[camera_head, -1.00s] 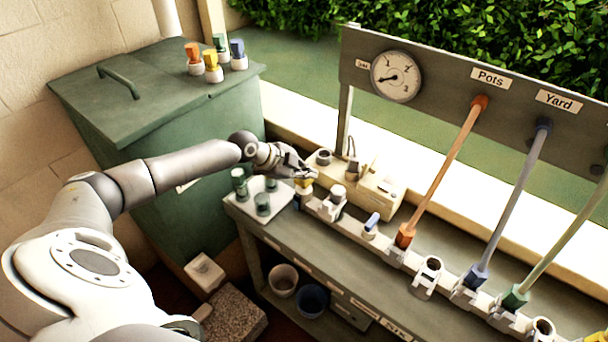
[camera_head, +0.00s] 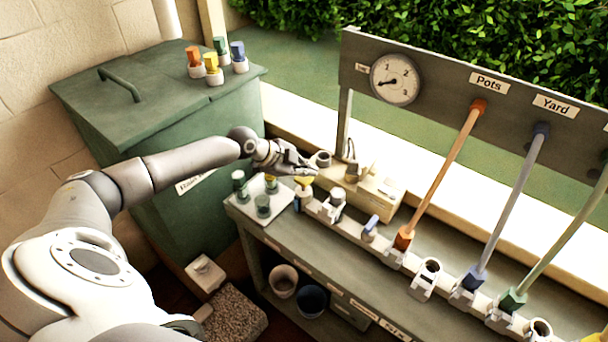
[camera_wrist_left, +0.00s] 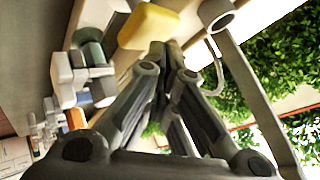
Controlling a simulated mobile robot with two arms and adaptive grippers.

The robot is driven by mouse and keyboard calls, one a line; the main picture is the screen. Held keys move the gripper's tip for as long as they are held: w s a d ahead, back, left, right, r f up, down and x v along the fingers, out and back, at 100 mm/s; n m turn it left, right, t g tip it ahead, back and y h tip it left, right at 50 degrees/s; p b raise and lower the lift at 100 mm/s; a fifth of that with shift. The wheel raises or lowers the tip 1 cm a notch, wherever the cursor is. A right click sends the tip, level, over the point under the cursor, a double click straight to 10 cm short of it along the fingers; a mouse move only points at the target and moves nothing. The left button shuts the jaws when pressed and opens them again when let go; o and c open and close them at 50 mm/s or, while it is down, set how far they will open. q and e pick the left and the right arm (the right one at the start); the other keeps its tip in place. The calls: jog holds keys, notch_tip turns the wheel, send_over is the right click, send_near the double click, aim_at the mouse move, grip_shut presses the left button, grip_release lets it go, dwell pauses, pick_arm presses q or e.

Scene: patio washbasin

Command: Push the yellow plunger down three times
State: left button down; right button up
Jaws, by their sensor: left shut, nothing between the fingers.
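The yellow plunger (camera_head: 303,183) stands at the left end of the pale pipe row on the bench. It shows as a yellow block (camera_wrist_left: 149,25) at the top of the left wrist view. My left gripper (camera_head: 314,171) is shut and empty, just behind and above the plunger in the head view. Its fingertips (camera_wrist_left: 165,52) lie close to the yellow block in the wrist view; whether they touch it I cannot tell. My right gripper is not in view.
A cream box (camera_head: 375,196) sits behind the pipe row. A gauge (camera_head: 396,79) and coloured hoses hang from the back board. A green bin (camera_head: 160,105) stands at left.

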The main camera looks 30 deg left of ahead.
aim_at(305, 180)
pick_arm(q)
jog(key=shift+r+p, duration=2.05)
jog(key=shift+r, duration=1)
